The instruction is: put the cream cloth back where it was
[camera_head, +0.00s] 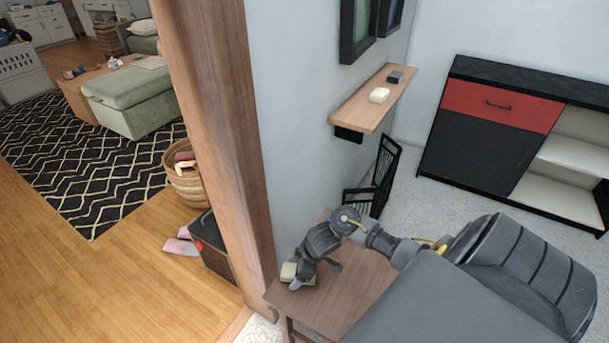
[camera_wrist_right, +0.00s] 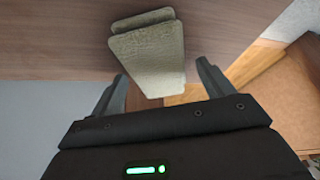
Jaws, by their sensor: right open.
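A folded cream cloth (camera_head: 289,271) lies on the small wooden table (camera_head: 340,310), near its left corner. In the right wrist view the cloth (camera_wrist_right: 150,62) appears as a folded stack, its near end between the fingers. My right gripper (camera_head: 314,277) is low over the table at the cloth. It is open in the wrist view (camera_wrist_right: 160,78), with a gap visible on the right finger's side. A second small cream item (camera_head: 379,95) lies on the wall shelf (camera_head: 360,108); I cannot tell what it is. My left gripper is out of view.
A dark small block (camera_head: 395,77) is on the shelf. A wooden door post (camera_head: 222,130) stands just left of the table. A black wire rack (camera_head: 384,172) is behind the table. A red and black cabinet (camera_head: 485,145) stands at right, with clear carpet before it.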

